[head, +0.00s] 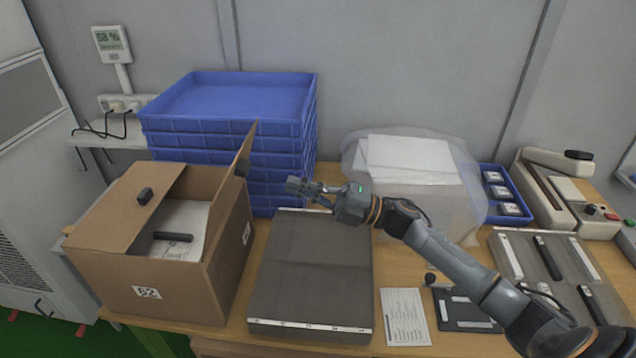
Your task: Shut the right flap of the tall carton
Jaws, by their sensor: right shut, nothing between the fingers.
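The tall carton (150,278) stands at the left end of the table, with a label reading 62 on its front. Its left flap (128,205) lies folded inward over part of the opening. Its right flap (241,154) stands up steeply along the right edge. A white sheet and a dark object show inside the opening. My right gripper (290,187) is shut and empty, to the right of the raised flap and apart from it, above the far end of a grey case. My left gripper is not in view.
Stacked blue trays (230,97) stand just behind the carton. The grey case (312,275) lies right of it. A plastic-wrapped white stack (410,170) is behind my right arm. A paper sheet (404,316) and other equipment cover the table's right side.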

